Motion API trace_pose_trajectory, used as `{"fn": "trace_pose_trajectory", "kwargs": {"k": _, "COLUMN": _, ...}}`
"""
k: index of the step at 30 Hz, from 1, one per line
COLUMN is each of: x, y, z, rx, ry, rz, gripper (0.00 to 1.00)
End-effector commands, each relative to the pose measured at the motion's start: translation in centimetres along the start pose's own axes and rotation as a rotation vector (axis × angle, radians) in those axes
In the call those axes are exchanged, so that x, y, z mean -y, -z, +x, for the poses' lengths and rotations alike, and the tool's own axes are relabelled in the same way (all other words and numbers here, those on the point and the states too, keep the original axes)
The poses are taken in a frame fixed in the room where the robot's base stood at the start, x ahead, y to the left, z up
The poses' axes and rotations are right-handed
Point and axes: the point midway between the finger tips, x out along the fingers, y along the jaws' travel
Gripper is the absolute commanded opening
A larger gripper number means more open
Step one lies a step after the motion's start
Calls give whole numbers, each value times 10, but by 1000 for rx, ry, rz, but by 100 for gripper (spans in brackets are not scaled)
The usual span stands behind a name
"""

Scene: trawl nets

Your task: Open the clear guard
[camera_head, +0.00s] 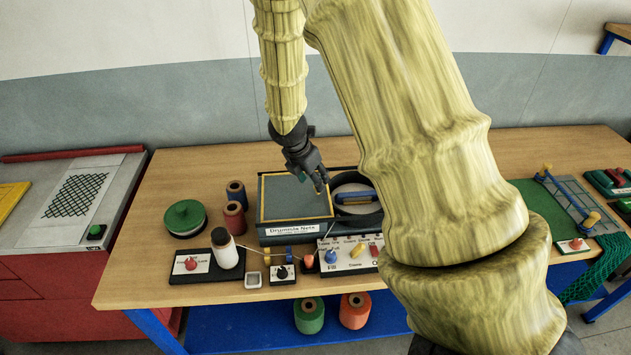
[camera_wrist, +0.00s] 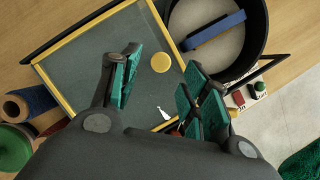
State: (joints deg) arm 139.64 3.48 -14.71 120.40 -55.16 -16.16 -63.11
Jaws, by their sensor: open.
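A flat dark grey panel with a yellow frame (camera_head: 285,199) lies on the box marked "Drummie Nets" (camera_head: 292,230) in the middle of the bench. It looks like the clear guard and appears closed, though its transparency is hard to tell. In the wrist view the panel (camera_wrist: 85,75) fills the left and middle, with a round yellow knob (camera_wrist: 160,62) near its right edge. My gripper (camera_head: 322,186) is above the panel's right side. In the wrist view my gripper (camera_wrist: 162,88) has its green-padded fingers spread, with nothing between them. The knob shows just beyond the fingers, seemingly untouched.
A round black drum with a blue bar (camera_head: 357,197) stands right of the panel. Spools (camera_head: 235,215), a white bottle (camera_head: 224,248) and a control panel with knobs (camera_head: 350,253) stand left and in front. Bare bench (camera_head: 200,165) lies behind left.

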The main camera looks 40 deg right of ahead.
Motion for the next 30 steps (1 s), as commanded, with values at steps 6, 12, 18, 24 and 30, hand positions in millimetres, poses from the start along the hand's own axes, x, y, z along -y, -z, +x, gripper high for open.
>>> {"fn": "trace_pose_trajectory", "kwargs": {"k": 6, "x": -1, "y": 0, "z": -31, "rx": 0, "ry": -3, "rz": 1, "gripper": 46}}
{"fn": "trace_pose_trajectory", "kwargs": {"k": 12, "x": 0, "y": -1, "z": -58, "rx": 1, "ry": -2, "rz": 1, "gripper": 46}}
{"fn": "trace_pose_trajectory", "kwargs": {"k": 18, "x": 0, "y": -1, "z": -75, "rx": 0, "ry": -1, "rz": 1, "gripper": 46}}
{"fn": "trace_pose_trajectory", "kwargs": {"k": 24, "x": 0, "y": -1, "z": -81, "rx": 0, "ry": 0, "rz": 1, "gripper": 46}}
{"fn": "trace_pose_trajectory", "kwargs": {"k": 30, "x": 0, "y": -1, "z": -81, "rx": 0, "ry": 0, "rz": 0, "gripper": 46}}
